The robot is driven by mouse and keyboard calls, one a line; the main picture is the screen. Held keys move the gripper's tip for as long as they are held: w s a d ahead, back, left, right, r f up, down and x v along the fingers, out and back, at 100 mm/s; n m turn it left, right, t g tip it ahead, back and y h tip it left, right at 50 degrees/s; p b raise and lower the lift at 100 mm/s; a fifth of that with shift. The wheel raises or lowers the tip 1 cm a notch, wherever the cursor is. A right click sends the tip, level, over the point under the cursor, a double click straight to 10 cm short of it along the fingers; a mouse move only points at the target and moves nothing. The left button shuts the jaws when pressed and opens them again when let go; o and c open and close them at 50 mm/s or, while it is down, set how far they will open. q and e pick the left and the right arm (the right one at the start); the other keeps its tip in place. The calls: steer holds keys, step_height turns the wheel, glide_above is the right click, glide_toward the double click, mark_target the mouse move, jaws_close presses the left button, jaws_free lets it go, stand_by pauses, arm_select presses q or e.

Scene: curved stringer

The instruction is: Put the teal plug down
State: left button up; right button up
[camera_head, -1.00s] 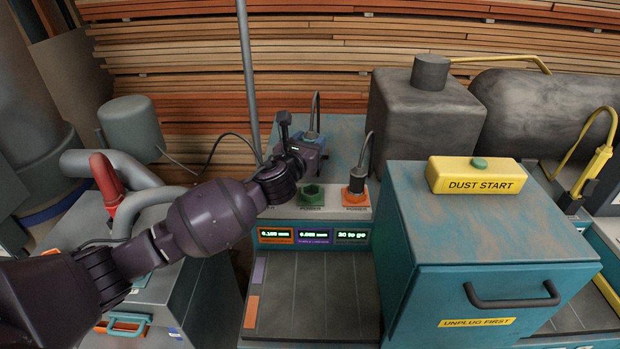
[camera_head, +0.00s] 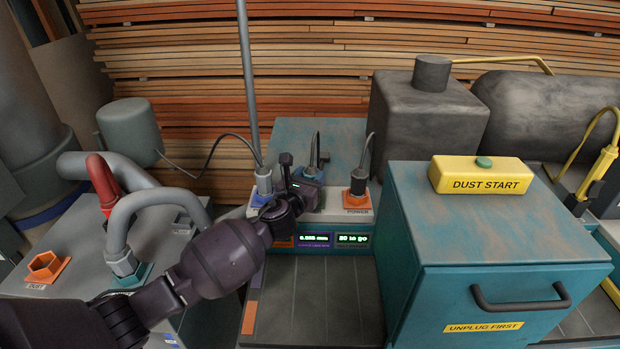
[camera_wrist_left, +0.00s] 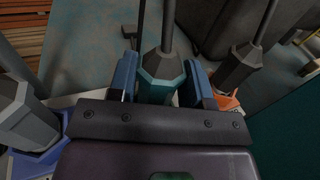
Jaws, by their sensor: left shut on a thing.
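The teal plug (camera_wrist_left: 162,80), with a grey tapered top and a dark cable, stands upright between the blue fingers of my left gripper (camera_wrist_left: 160,85) in the left wrist view. In the head view my left gripper (camera_head: 308,185) is shut on the plug (camera_head: 312,171), over the middle of the socket row. The green socket there is hidden behind my gripper, so I cannot tell whether the plug's lower end is in it. My right gripper is not in view.
A grey plug (camera_head: 264,182) stands in a blue socket (camera_wrist_left: 37,160) to the left. Another dark plug (camera_head: 360,172) stands in the orange socket (camera_head: 355,199) marked POWER to the right. The teal box (camera_head: 500,225) stands close on the right. An empty orange socket (camera_head: 45,268) is at far left.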

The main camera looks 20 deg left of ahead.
arm_select(q)
steer(key=shift+f, duration=0.1)
steer(key=o, duration=1)
steer(key=shift+r, duration=0.2)
steer(key=shift+s+f, duration=0.1)
steer(key=shift+s, duration=0.25)
steer(key=s, duration=0.3)
steer(key=s+a, duration=0.1)
steer(key=s, duration=0.7)
steer(key=shift+s+a, duration=0.1)
steer(key=shift+a, duration=0.05)
